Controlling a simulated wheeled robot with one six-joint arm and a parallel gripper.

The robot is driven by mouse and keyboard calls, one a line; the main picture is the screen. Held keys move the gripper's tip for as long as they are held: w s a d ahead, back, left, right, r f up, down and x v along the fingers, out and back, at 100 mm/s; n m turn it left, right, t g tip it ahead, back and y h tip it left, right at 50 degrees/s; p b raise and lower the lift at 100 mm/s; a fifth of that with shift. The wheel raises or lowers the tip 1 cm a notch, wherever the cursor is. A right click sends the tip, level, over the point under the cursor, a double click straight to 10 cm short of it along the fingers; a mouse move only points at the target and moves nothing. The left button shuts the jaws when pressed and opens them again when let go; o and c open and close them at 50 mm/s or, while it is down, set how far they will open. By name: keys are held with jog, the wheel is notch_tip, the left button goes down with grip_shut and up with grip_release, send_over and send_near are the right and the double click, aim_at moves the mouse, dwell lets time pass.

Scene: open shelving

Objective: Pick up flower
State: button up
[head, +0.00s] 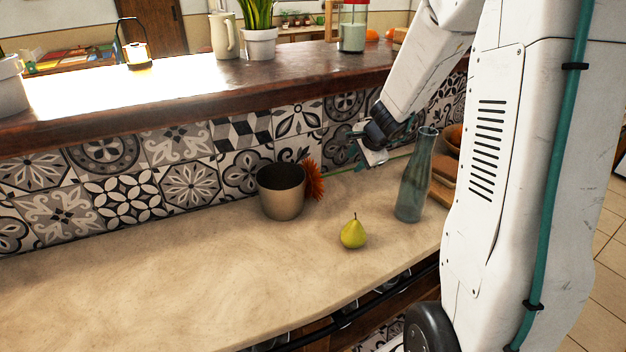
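The flower (315,181) has an orange-red head just right of a metal-coloured pot, partly hidden by it. Its thin green stem runs right along the back of the counter, behind or under my gripper. My gripper (369,150) is at the end of the white arm, low over the back of the counter, close to the stem. The fingers are small and dark in this view. I cannot tell whether they are apart or shut, or whether they touch the stem.
The pot (282,192), a yellow-green pear (354,232) and a tall blue-green glass bottle (415,180) stand on the beige counter (180,270). Brown bowls and boards (445,168) are behind the bottle. A tiled wall and raised wooden ledge (200,85) bound the back. The counter's left is clear.

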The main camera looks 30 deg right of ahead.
aim_at(348, 170)
jog(key=x, duration=0.5)
jog(key=shift+a+f, duration=0.15)
jog(key=shift+f, duration=0.2)
grip_shut()
